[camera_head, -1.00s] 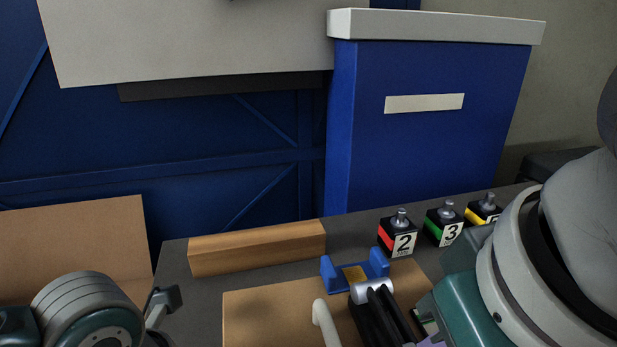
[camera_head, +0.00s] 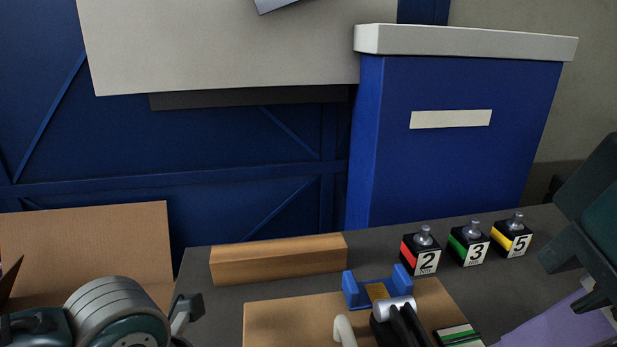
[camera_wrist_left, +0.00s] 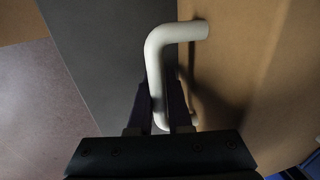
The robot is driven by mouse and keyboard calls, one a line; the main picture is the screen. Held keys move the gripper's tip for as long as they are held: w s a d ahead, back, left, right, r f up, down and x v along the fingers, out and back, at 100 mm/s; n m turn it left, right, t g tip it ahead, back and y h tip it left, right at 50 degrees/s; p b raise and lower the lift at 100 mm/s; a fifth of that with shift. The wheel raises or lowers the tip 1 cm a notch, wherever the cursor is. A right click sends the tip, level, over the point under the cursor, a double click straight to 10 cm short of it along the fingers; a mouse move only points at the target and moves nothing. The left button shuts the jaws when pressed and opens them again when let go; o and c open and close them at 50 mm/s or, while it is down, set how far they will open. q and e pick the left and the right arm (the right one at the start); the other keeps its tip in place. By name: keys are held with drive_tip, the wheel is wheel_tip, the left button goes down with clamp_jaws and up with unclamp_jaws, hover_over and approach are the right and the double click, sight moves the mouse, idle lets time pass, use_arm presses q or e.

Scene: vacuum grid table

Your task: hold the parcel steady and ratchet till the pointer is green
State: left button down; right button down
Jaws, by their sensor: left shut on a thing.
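The cardboard parcel (camera_head: 290,318) lies on the dark table, its near part cut off by the head view's lower edge. Its white handle (camera_head: 343,330) shows in both views. My left gripper (camera_wrist_left: 164,82) is shut around that handle in the left wrist view. A green-and-white striped piece (camera_head: 459,335) is beside the lever; no pointer is readable. My right gripper (camera_head: 575,280) is at the right edge, jaws apart and empty, clear of the ratchet.
Small weights marked 2 (camera_head: 421,252), 3 (camera_head: 469,245) and 5 (camera_head: 512,237) stand behind the parcel to the right. A wooden block (camera_head: 279,260) lies behind it on the left. An open carton (camera_head: 130,235) stands at the left.

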use_arm(q)
drive_tip(key=c, duration=0.8)
unclamp_jaws()
drive_tip(key=shift+o, duration=0.2)
